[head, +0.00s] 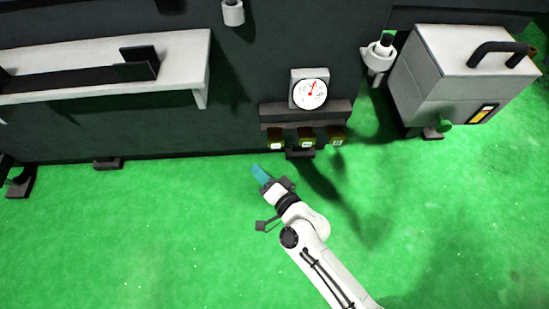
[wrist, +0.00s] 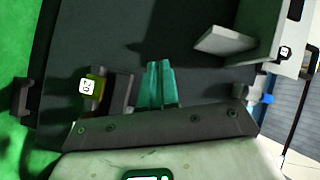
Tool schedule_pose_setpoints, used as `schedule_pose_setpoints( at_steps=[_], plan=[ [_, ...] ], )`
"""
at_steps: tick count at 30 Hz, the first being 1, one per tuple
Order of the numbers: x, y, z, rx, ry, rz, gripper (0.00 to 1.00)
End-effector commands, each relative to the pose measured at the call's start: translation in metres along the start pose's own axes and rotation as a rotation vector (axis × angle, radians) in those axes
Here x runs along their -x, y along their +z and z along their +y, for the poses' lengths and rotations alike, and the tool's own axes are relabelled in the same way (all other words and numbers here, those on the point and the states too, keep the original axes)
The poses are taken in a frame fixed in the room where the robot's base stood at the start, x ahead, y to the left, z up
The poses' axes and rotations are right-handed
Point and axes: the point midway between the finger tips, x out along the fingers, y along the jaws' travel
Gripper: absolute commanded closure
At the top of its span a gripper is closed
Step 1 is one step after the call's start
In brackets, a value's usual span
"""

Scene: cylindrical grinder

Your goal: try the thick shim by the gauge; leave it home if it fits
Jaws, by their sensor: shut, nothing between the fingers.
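Several small yellowish-brown shims with white labels hang in a row on a dark rack below the dial gauge (head: 310,94): a left one (head: 274,139), a middle one (head: 306,138) and a right one (head: 336,135). Which is the thick shim I cannot tell, as the labels are too small. My gripper (head: 257,169), with teal fingers, is shut and empty, below and left of the row in the head view. In the wrist view the shut fingers (wrist: 158,82) point at the dark machine face. One labelled shim (wrist: 88,87) sits left of them, apart from them.
The rack (head: 305,113) juts from the dark machine front. A pale ledge (head: 190,68) runs along the left. A grey box (head: 455,75) with a handle and green knob stands at right, beside a white cup holder (head: 379,57). The green floor is open.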

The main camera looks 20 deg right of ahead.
Motion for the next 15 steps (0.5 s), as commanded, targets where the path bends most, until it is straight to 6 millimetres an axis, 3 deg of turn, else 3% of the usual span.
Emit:
schedule_pose_setpoints(
  at_steps=[1,9,15],
  plan=[
    [-0.008,0.009,0.027,-0.057,-0.012,0.060,1.00],
    [-0.010,0.010,0.114,-0.338,-0.024,0.436,1.00],
    [0.003,0.008,0.151,-0.424,-0.006,0.604,1.00]
  ],
)
